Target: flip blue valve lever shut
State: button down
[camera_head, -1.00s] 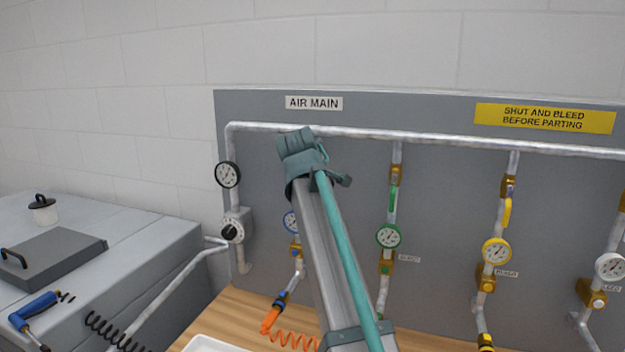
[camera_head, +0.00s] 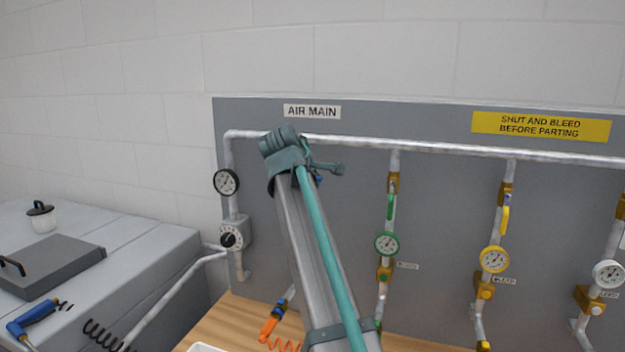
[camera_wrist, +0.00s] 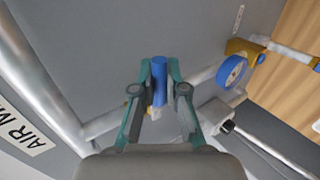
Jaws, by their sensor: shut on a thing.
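The blue valve lever (camera_wrist: 159,82) sits between the two teal fingers of my gripper (camera_wrist: 160,72) in the wrist view. The fingers are shut on it from both sides. Its brass valve body is mostly hidden behind the fingers, on the pipe of the blue-gauge drop. In the head view my gripper (camera_head: 328,168) is mostly hidden by my wrist, and only a speck of blue shows beside it. I cannot tell the lever's exact angle to its pipe. The blue gauge (camera_wrist: 232,72) is right of the fingers in the wrist view.
The AIR MAIN pipe (camera_head: 440,149) runs across the grey panel (camera_head: 440,200). To the right are the green gauge (camera_head: 386,244) and yellow gauge (camera_head: 494,259) drops. A black gauge (camera_head: 226,182) and regulator (camera_head: 232,236) stand left. An orange hose (camera_head: 268,329) hangs below.

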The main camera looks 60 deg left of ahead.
jog(key=c, duration=1.2)
grip_release()
jog(key=v, duration=1.2)
